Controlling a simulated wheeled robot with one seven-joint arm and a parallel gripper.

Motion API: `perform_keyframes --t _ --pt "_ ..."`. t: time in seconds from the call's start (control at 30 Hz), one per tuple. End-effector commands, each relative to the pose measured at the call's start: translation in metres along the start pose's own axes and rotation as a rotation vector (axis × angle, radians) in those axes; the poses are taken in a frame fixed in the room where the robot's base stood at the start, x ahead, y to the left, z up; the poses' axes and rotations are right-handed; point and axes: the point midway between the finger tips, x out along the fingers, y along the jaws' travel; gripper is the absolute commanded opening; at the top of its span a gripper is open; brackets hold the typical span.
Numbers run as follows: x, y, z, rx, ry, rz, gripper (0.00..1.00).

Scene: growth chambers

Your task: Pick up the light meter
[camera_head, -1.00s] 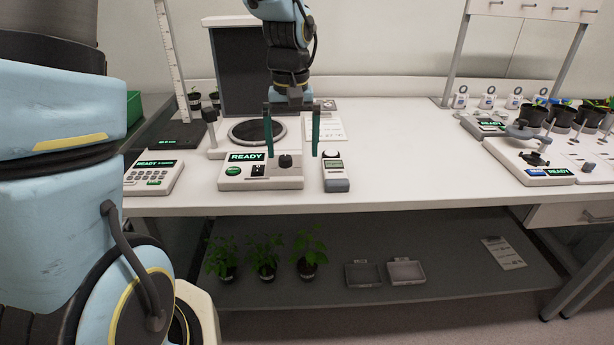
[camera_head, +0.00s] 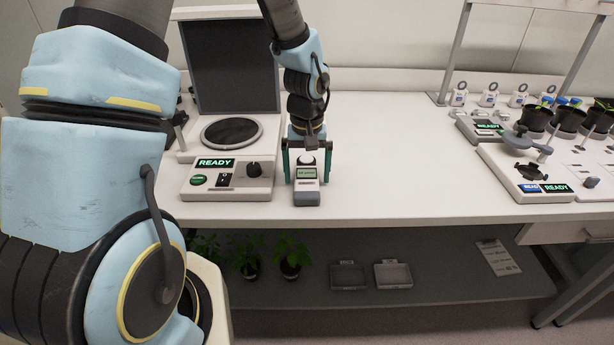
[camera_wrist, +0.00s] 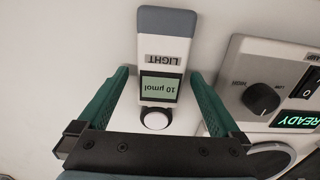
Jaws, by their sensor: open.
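The light meter (camera_head: 307,185) is a small white handheld device with a grey end, a little screen and a white dome. It lies on the bench near its front edge. In the wrist view the light meter (camera_wrist: 163,52) is labelled LIGHT, and its screen reads 10 µmol. My gripper (camera_head: 307,170) is open, with one green finger on each side of the meter. In the wrist view my gripper (camera_wrist: 160,90) has the meter's screen and dome between its fingers, with a gap visible on both sides.
A white instrument with a READY screen (camera_head: 227,182) and a dark knob stands close to the left of the meter. Behind it is a round dark plate (camera_head: 231,132). The bench (camera_head: 400,160) is clear to the right, up to another READY device (camera_head: 528,176) and several pots.

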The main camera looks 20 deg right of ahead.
Motion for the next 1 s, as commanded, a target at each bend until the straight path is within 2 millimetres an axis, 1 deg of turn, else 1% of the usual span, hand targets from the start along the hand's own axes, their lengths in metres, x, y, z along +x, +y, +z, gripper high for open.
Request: perform_keyframes --t 0.2,0.23,1.0 --pt "0.0009 0.0 -0.0001 0.0 0.001 0.0 1.0" --pt "0.0008 0.0 -0.0001 0.0 0.001 0.0 0.98" --pt "0.0005 0.0001 0.0 0.001 0.0 0.0 0.11"
